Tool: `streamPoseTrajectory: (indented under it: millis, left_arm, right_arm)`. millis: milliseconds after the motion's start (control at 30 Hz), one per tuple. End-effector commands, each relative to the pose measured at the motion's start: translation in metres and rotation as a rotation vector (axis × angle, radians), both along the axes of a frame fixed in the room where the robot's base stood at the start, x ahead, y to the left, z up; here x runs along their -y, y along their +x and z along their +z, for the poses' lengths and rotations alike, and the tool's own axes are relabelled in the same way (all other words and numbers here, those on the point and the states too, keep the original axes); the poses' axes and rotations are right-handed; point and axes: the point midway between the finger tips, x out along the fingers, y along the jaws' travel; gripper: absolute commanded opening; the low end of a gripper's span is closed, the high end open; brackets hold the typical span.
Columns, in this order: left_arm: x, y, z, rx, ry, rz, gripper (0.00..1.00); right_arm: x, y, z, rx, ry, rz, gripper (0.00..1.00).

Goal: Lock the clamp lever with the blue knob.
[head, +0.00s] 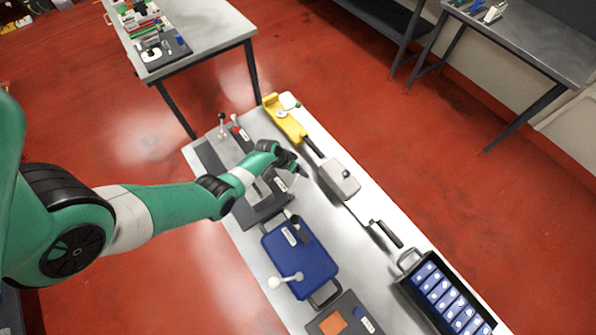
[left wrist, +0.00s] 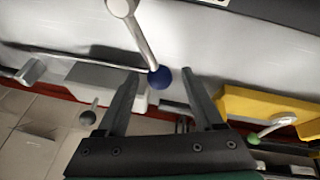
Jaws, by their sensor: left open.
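The clamp lever (left wrist: 140,35) is a pale metal rod in the left wrist view, coming down from the top edge. Its round blue knob (left wrist: 160,77) lies in the picture between the fingertips of my left gripper (left wrist: 158,74). The fingers are open, with a gap on both sides of the knob; I cannot tell whether the knob is level with the tips or beyond them. In the head view my left gripper (head: 298,169) is over the bench, beside a grey fixture (head: 262,213); the blue knob is not clear there. My right gripper is not in view.
A yellow fixture (head: 284,120) with a green knob (left wrist: 253,138) and a grey box (head: 340,180) with a dark knob are close by. A blue case (head: 310,257) and a black tray of blue cells (head: 410,285) stand nearer.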

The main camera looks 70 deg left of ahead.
Motion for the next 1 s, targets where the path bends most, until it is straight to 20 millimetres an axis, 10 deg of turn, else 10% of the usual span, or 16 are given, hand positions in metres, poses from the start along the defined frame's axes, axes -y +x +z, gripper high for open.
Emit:
streamPoseTrajectory:
  millis: [200, 567, 1000]
  left_arm:
    - [0.0001, 0.0001, 0.0009, 0.0, 0.0, 0.0, 0.65]
    - [0.0001, 0.0, 0.0007, 0.0, 0.0, -0.001, 0.0]
    - [0.0001, -0.0001, 0.0006, 0.0, 0.0, -0.001, 0.0]
  right_arm:
    - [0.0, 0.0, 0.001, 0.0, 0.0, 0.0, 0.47]
    - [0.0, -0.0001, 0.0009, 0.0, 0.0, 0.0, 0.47]
    - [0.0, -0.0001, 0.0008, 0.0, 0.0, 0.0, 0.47]
